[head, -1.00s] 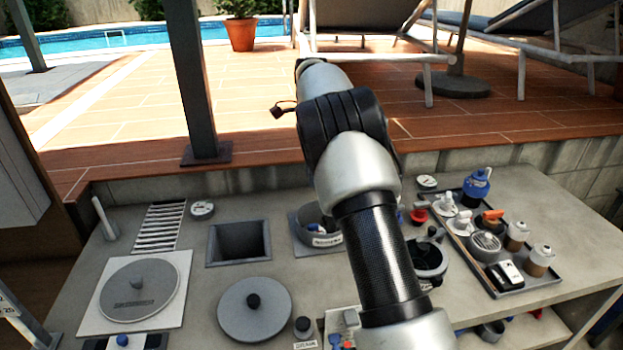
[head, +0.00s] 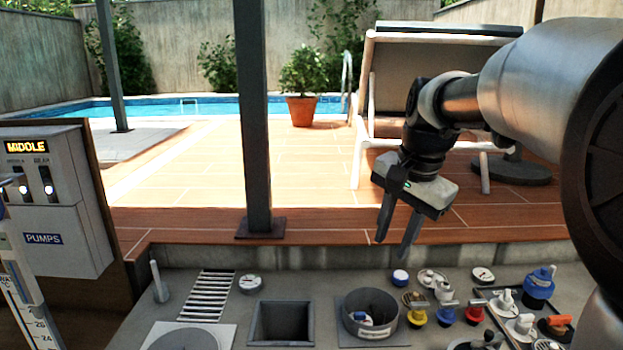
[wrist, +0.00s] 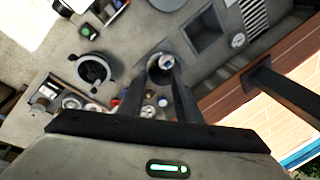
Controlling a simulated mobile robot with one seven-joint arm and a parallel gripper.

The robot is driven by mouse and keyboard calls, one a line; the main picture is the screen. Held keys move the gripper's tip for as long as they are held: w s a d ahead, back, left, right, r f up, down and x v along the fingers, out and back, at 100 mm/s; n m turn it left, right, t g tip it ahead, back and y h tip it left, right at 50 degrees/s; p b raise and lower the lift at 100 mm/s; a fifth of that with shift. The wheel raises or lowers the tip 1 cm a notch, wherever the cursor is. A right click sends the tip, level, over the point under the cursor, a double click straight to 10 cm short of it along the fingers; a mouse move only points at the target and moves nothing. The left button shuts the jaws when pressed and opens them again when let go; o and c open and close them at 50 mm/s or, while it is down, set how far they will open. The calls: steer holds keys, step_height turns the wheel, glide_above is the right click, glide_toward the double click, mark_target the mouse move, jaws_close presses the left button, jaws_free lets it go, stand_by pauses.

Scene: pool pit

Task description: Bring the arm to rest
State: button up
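My gripper (head: 393,246) hangs in the air above the back of the counter, right of the dark post, with its fingers pointing down. Its two fingers are apart and nothing shows between them, so it is open and empty. My arm reaches in from the right edge of the head view, bent, with a large silver link close to the camera. In the wrist view the fingers point toward the counter below, and a round grey container (wrist: 160,64) shows beyond them.
A dark post (head: 254,120) stands left of my gripper. A pump panel (head: 55,200) is at left. A lounger (head: 440,75) stands behind.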

steer(key=s+a+f+n+t+h+p, duration=0.1)
steer(key=s+n, duration=0.8)
steer(key=s, duration=1.2)
steer(key=shift+f+n+t+p, duration=0.3)
steer(key=shift+f+t+p, duration=0.2)
steer(key=shift+f+t, duration=0.35)
steer(key=shift+a, duration=0.1)
